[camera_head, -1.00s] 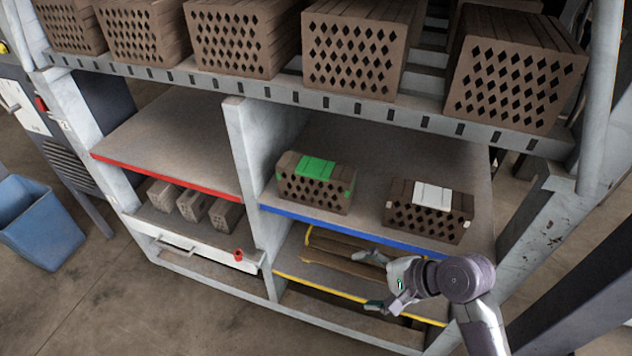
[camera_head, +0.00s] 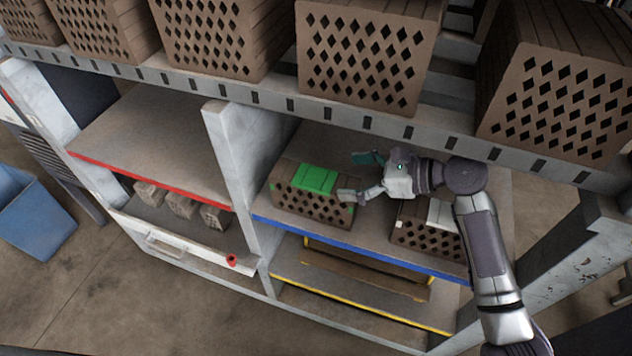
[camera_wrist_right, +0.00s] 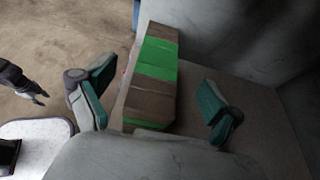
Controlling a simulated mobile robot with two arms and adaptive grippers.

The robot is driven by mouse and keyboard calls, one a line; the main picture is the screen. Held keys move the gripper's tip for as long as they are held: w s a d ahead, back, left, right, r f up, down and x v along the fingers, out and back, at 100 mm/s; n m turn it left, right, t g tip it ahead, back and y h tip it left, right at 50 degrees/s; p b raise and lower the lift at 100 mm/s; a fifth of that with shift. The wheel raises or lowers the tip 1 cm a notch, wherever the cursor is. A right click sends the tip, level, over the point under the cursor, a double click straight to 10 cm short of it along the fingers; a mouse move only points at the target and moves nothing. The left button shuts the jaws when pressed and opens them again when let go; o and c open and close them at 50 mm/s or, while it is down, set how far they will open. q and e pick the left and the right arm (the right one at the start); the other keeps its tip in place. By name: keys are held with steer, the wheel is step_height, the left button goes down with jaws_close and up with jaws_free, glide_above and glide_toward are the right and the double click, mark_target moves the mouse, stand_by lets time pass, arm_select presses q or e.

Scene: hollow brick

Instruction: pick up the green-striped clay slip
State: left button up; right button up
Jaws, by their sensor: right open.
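The green-striped clay slip (camera_head: 312,194) is a brown hollow brick with a green band on top, standing on the blue-edged shelf (camera_head: 360,247). My right gripper (camera_head: 358,176) is open at its right end, with the fingers pointing left toward it. In the right wrist view the slip (camera_wrist_right: 150,97) lies ahead, between the lines of the two spread fingers (camera_wrist_right: 155,95) and nearer the left one. I cannot tell whether a finger touches it. My left gripper (camera_wrist_right: 38,98) seems to show at the left edge of the wrist view, too small to judge.
A white-striped brick (camera_head: 425,236) stands right of the slip, partly behind my right arm. Large bricks (camera_head: 362,52) fill the shelf above, whose metal edge (camera_head: 290,103) overhangs. A white upright (camera_head: 235,165) stands left. The red-edged shelf (camera_head: 160,140) is empty.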

mark_target(315, 176)
steer(key=p+x, duration=0.1)
steer(key=x, duration=0.3)
steer(key=shift+a+f, duration=0.1)
steer(key=shift+f, duration=0.15)
steer(key=shift+f+x, duration=0.2)
steer(key=shift+x, duration=1)
steer(key=c, duration=1.2)
arm_select(q)
steer(key=s, duration=0.1)
steer(key=s+r, duration=0.1)
steer(key=s, duration=0.1)
steer(key=shift+a, duration=0.15)
arm_select(e)
steer(key=shift+w+r, duration=0.1)
steer(key=shift+r, duration=0.05)
steer(key=shift+c, duration=0.9)
